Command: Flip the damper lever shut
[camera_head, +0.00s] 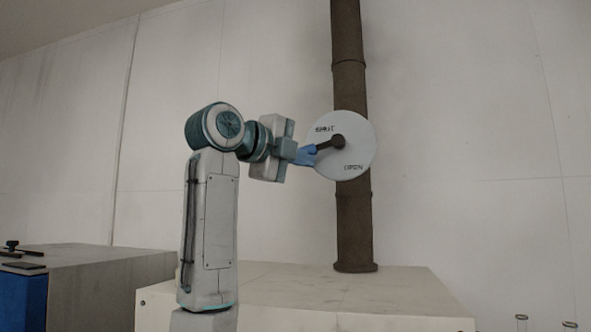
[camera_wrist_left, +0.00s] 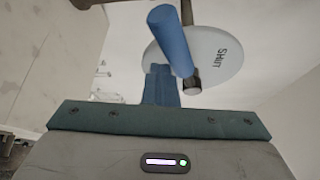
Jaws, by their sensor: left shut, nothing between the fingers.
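The damper's white round plate (camera_head: 358,150) is fixed on a dark vertical pipe, with SHUT at its upper left and OPEN at its lower right. The dark lever (camera_head: 327,144) runs left and slightly down from the plate's hub, between the two words. Its blue grip (camera_head: 308,151) also shows in the left wrist view (camera_wrist_left: 170,38), overlapping my fingers. My left gripper (camera_head: 299,156) is shut and empty beside the blue grip; its fingers (camera_wrist_left: 160,88) show below the grip in the wrist view. I cannot tell whether they touch. My right gripper is out of view.
The dark pipe (camera_head: 352,225) stands on a pale bench (camera_head: 280,290). A grey-topped cabinet (camera_head: 90,265) with small dark items stands at the left. Two small round objects show at the lower right. The wall area right of the pipe is clear.

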